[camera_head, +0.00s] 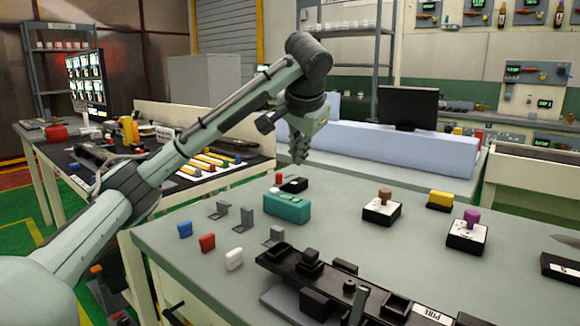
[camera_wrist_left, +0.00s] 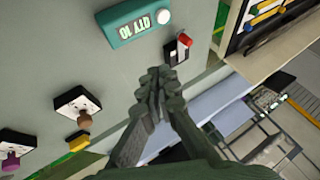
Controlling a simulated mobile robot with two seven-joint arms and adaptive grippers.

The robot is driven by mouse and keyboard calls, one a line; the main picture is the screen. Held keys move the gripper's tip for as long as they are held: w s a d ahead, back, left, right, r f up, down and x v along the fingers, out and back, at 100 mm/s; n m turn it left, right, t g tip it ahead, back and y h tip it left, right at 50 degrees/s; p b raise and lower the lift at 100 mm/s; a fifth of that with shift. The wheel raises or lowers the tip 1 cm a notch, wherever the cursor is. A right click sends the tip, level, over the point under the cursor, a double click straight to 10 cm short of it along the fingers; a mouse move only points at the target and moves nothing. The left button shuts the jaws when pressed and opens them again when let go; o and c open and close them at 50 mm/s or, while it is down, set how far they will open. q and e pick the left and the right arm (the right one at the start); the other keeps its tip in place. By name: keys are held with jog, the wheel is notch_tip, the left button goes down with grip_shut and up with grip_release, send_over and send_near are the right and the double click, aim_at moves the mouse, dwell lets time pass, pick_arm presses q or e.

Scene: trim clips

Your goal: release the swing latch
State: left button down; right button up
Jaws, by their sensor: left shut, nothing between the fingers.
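My left gripper (camera_head: 299,156) hangs fingers down above the far edge of the grey-green table, shut and empty. In the left wrist view its closed fingertips (camera_wrist_left: 158,80) show close to a small black block with a red lever (camera_wrist_left: 177,48), apart from it in that picture. The same block with the red lever (camera_head: 290,184) stands behind the teal box in the head view. A long black fixture (camera_head: 335,284) with raised blocks and a white label lies along the near side of the table. I cannot tell which part is the swing latch. My right gripper is not in view.
A teal counter box (camera_head: 287,208) stands mid-table, near grey brackets (camera_head: 247,217) and blue, red and white clips (camera_head: 207,243). White-topped blocks with brown and purple knobs (camera_head: 467,232) and a yellow block (camera_head: 440,200) stand right. The table between them and the fixture is clear.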

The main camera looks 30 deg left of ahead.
pick_arm(q)
jog(key=x, duration=0.9)
jog(key=shift+w+f, duration=0.1)
jog(key=shift+f, duration=0.1)
jog(key=a, duration=0.1)
jog(key=w+a, duration=0.1)
jog(key=a, duration=0.1)
jog(key=shift+a+f, duration=0.1)
jog(key=shift+a, duration=0.05)
jog(key=shift+w+a, duration=0.1)
jog(key=shift+a, duration=0.3)
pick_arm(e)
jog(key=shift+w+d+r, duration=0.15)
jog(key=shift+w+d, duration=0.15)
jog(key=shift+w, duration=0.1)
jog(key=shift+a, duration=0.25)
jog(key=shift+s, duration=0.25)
